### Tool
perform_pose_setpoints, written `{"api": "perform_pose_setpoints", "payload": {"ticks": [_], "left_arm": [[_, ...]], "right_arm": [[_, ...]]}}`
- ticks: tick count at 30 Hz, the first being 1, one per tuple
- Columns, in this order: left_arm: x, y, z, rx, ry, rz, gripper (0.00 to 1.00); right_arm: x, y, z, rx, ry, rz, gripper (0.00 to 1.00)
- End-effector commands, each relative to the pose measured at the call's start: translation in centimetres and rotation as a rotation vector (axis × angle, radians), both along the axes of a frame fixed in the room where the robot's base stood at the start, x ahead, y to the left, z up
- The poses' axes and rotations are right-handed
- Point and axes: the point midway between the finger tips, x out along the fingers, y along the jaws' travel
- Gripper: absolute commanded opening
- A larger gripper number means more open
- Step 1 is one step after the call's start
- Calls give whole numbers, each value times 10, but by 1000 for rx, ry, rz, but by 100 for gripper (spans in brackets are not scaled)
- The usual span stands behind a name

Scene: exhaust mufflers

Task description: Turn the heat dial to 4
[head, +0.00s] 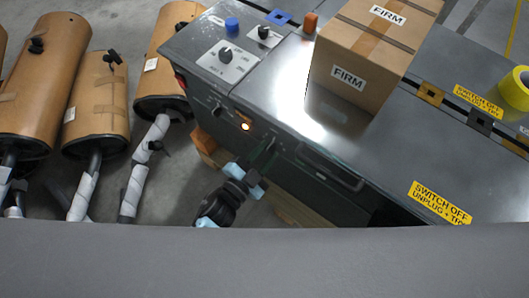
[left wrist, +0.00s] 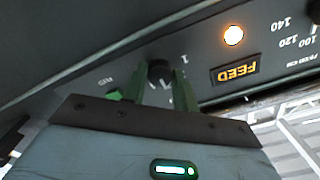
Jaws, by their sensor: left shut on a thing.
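A small dark dial (left wrist: 160,72) sits on the front face of the grey machine, with white marks and digits around it. In the left wrist view my left gripper (left wrist: 160,92) has its two green fingers on either side of the dial, shut on it. Its pointer setting cannot be read, and the fingers hide part of the scale. In the head view my left gripper (head: 268,150) reaches up to the machine's front face, and the dial itself is hidden there. My right gripper is not in view.
A lit orange lamp (left wrist: 233,35) and a FEED label (left wrist: 236,73) are beside the dial. The grey machine (head: 400,150) carries a FIRM carton (head: 345,85) and a top panel with knobs (head: 225,55). Wrapped mufflers (head: 98,100) stand at left.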

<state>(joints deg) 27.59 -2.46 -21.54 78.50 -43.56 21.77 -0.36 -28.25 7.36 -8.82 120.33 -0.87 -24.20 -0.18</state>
Motion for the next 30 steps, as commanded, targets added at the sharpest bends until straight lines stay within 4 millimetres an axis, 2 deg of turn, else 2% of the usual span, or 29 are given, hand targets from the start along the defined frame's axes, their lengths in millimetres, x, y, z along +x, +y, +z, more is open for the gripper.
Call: {"api": "perform_pose_setpoints", "payload": {"ticks": [18,30], "left_arm": [[-1,1,-2,448,-322,0,6],[-1,1,-1,598,-432,-1,6]], "right_arm": [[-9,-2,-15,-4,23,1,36],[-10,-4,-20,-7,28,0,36]]}}
